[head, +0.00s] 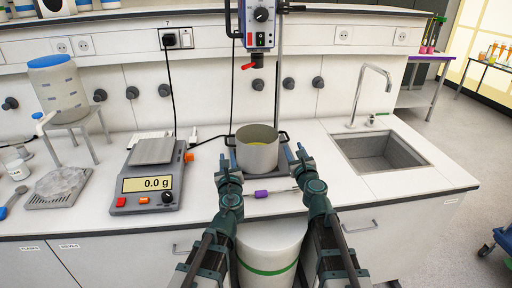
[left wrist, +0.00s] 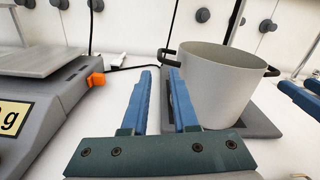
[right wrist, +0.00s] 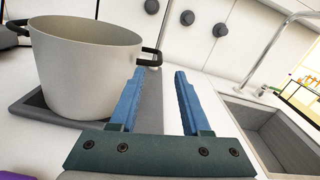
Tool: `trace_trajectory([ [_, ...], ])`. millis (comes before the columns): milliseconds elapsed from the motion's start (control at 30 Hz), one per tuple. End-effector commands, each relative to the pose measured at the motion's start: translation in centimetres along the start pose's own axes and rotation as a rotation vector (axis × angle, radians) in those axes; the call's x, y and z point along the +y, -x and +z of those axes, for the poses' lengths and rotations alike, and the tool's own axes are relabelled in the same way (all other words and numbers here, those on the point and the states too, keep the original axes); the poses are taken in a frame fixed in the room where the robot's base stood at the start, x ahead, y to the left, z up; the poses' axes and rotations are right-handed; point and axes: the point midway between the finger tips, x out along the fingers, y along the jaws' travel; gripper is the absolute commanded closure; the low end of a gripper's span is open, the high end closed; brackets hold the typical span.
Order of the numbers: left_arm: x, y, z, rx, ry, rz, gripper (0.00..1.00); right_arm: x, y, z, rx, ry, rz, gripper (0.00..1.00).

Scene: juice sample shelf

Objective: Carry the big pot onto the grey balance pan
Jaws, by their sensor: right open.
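The big pot (head: 257,155) is light grey with two dark side handles and stands upright on a dark plate under the stand. It also shows in the left wrist view (left wrist: 215,85) and the right wrist view (right wrist: 85,65). My left gripper (head: 223,160) is open and empty at the pot's left side, its right fingertip close to the left handle. My right gripper (head: 297,153) is open and empty at the right side, its left fingertip close to the right handle. Whether either fingertip touches is unclear. The grey balance pan (head: 153,151) is empty, left of the pot; the display reads 0.0 g.
A sink (head: 385,152) with a tall tap is to the right. A purple-handled tool (head: 262,194) lies in front of the pot. A stone-like slab (head: 58,188) and a dispenser on a stand (head: 60,90) are at the left. A stand device (head: 260,25) hangs above the pot.

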Motion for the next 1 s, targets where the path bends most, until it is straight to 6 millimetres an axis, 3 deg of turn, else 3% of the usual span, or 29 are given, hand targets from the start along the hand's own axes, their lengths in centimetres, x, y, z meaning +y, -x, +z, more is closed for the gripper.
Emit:
trace_trajectory([
  [467,0.0,-1.0,0.0,0.0,0.002,0.001,0.73,0.0,-0.6,0.0,0.0,0.002,0.001,0.53],
  [667,-0.1,-3.5,0.0,0.0,0.003,0.002,0.73,0.0,-1.9,0.0,0.0,0.002,0.002,0.53],
  [1000,-0.1,-9.8,0.0,0.001,0.003,0.002,0.73,0.0,-5.3,0.0,0.0,0.002,0.002,0.53],
])
